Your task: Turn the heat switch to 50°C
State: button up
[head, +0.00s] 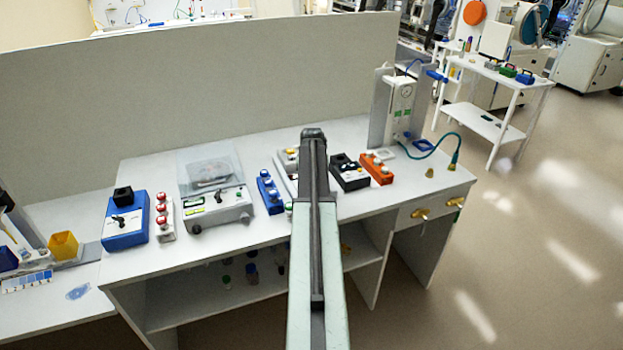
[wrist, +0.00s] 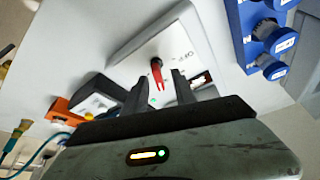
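The heat switch appears to be the red pointer knob (wrist: 157,75) on a white panel (wrist: 140,42) in the wrist view. Small dark markings stand beside the knob, too small to read surely. My gripper (wrist: 158,92) has its two dark fingers apart, one on each side of the knob's lower end. I see clear gaps and cannot tell whether either finger touches it. In the head view my arm covers most of the white device (head: 287,158), and the knob and fingertips are hidden there.
A blue box with several knobs (head: 269,192) stands left of the white device. A black box (head: 350,172) and an orange box (head: 377,168) stand close to its right. A grey partition (head: 200,85) rises behind the bench. The bench's front strip (head: 245,232) is clear.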

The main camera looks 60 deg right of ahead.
jog(key=p+v, duration=0.7)
jog(key=shift+a+r, duration=0.15)
jog(key=shift+r, duration=0.2)
jog(key=w+a+f+n+y+b, duration=0.15)
jog(key=w+a, duration=0.35)
jog(key=a, duration=0.6)
jog(key=w+a+f+n, duration=0.15)
jog(key=w+a, duration=0.25)
jog(key=a, duration=0.7)
jog(key=w+a+f+n+y+b, duration=0.1)
jog(key=w+a+n, duration=0.3)
jog(key=a, duration=0.7)
jog(key=s+a+f+n+g+b, duration=0.1)
jog(key=s+a+n, duration=0.1)
jog(key=a, duration=1.5)
jog(key=s+a+f+n+g+y+b, duration=0.1)
jog(key=s+a+f+n, duration=0.1)
jog(key=a, duration=1.4)
jog(key=shift+a+n+b, duration=0.35)
jog(key=shift+a+n, duration=0.05)
